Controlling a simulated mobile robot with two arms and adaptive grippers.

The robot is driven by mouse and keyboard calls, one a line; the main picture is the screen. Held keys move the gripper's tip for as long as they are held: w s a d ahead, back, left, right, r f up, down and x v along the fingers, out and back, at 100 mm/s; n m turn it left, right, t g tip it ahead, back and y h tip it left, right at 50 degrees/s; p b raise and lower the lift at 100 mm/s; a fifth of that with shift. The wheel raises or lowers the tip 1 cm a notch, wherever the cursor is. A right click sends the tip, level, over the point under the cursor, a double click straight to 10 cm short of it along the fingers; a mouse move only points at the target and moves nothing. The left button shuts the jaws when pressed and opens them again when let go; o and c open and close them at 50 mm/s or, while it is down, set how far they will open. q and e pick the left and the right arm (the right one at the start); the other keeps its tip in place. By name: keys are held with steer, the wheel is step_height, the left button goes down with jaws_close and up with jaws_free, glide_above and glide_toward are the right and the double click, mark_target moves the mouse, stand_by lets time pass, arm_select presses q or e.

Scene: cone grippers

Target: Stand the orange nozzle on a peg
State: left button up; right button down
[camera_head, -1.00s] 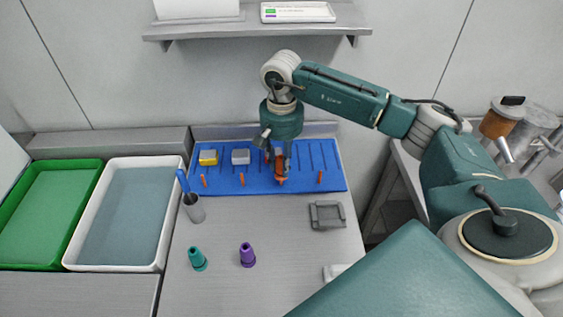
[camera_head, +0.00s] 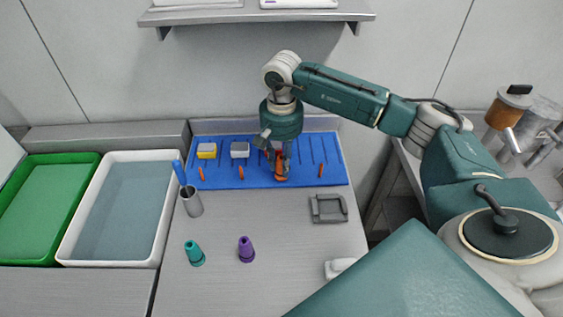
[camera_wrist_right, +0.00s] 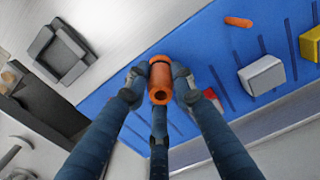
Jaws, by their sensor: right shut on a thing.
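My right gripper (camera_head: 279,172) is shut on the orange nozzle (camera_wrist_right: 161,72) above the blue board (camera_head: 225,182). In the right wrist view its fingers (camera_wrist_right: 159,84) press the nozzle's sides, and an open end faces the camera. Orange pegs stand on the board at the left (camera_head: 200,174), left of the gripper (camera_head: 241,172) and at the right (camera_head: 321,170). The nozzle lines up with the gap in this row; any peg beneath it is hidden. I cannot tell whether the nozzle touches a peg. My left gripper is not in view.
A grey cup (camera_head: 191,203) holds a blue stick. A grey square holder (camera_head: 328,209) is at the right. Yellow (camera_head: 206,150) and grey (camera_head: 240,149) blocks sit on the board.

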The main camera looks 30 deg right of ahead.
steer(key=shift+f, duration=0.15)
steer(key=c, duration=1.4)
jaws_free()
step_height(320, 180, up, 12)
